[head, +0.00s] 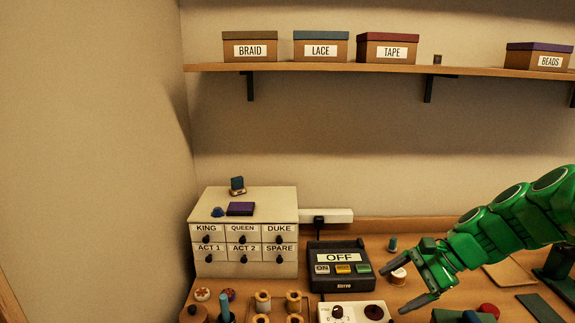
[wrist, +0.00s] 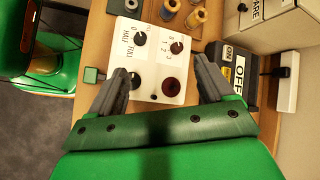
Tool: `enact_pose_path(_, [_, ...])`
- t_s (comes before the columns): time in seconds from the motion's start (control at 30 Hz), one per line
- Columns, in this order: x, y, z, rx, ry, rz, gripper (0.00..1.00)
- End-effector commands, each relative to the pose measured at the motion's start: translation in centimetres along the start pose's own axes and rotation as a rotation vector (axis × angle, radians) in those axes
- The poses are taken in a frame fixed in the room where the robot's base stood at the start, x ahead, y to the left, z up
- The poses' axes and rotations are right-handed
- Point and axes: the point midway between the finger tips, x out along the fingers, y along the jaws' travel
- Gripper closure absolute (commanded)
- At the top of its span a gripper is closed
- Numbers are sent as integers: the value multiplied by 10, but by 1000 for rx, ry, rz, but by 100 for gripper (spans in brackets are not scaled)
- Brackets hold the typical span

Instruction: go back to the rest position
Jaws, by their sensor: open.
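My gripper (head: 408,284) is at the end of my green arm, over the right part of the table (head: 385,241) in the head view. Its two dark fingers are spread apart with nothing between them. In the wrist view, my gripper (wrist: 162,92) is open above a white control box (wrist: 150,38) with black knobs and a dark red round part. The same white box (head: 325,313) is cut off at the bottom of the head view. A black device (head: 340,281) with an OFF display stands left of my gripper.
A small drawer cabinet (head: 245,268) with labelled drawers stands at the left by the wall. Wooden spools (head: 263,300) stand at the front.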

Motion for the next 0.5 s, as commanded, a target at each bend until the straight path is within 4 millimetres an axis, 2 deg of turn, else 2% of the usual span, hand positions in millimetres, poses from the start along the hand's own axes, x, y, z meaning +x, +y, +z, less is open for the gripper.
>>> enact_pose_path(0.03, [6,3,17,-53,7,36,19])
enact_pose_path(0.2, [24,21,62,-216,24,157,19])
enact_pose_path(0.5, [44,67,122,-484,56,362,19])
